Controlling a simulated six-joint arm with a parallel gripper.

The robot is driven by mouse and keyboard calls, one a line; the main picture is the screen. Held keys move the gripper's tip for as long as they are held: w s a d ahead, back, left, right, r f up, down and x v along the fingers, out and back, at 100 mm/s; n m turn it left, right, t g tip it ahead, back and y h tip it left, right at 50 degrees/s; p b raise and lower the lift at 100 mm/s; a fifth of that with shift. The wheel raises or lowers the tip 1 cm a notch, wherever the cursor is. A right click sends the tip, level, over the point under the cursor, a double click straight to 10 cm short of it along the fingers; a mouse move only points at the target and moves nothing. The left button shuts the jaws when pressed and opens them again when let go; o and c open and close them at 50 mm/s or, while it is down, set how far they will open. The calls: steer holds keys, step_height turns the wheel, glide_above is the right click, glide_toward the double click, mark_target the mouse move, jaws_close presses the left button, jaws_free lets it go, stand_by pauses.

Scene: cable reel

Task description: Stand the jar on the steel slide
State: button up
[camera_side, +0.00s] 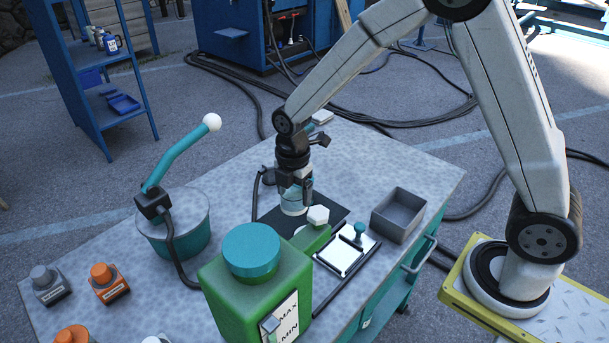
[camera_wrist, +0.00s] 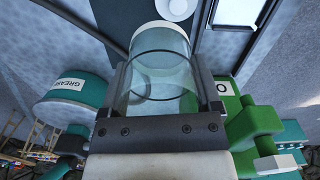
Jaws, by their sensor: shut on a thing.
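A clear glass jar (camera_side: 294,205) is held upright in my gripper (camera_side: 294,184), at the far side of the dark mat (camera_side: 270,214). In the wrist view the jar (camera_wrist: 160,65) fills the space between the two fingers. I cannot tell whether its base touches the mat or hangs just above it. The steel slide seems to be the pale square plate (camera_side: 340,263) with a teal knob (camera_side: 360,232), to the right and nearer the camera, apart from the jar. Part of a pale plate (camera_wrist: 240,12) also shows in the wrist view.
A big green container (camera_side: 250,290) with a teal lid stands in front of the mat and partly hides it. A grey open bin (camera_side: 399,214) is to the right. A teal grease tub (camera_side: 185,238) is to the left. A white disc (camera_wrist: 176,8) lies on the mat.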

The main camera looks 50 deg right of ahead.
steer(key=s+d+n, duration=0.2)
steer(key=s, duration=1)
steer(key=shift+f+n, duration=0.3)
steer(key=shift+n, duration=0.1)
steer(key=shift+d, duration=0.1)
glide_above(340, 254)
steer(key=shift+w+f, duration=0.1)
steer(key=shift+f, duration=2.1)
steer(key=shift+f, duration=0.1)
steer(key=shift+f, duration=1.7)
steer(key=shift+f, duration=0.1)
steer(key=o, duration=1.3)
steer(key=shift+o, duration=0.2)
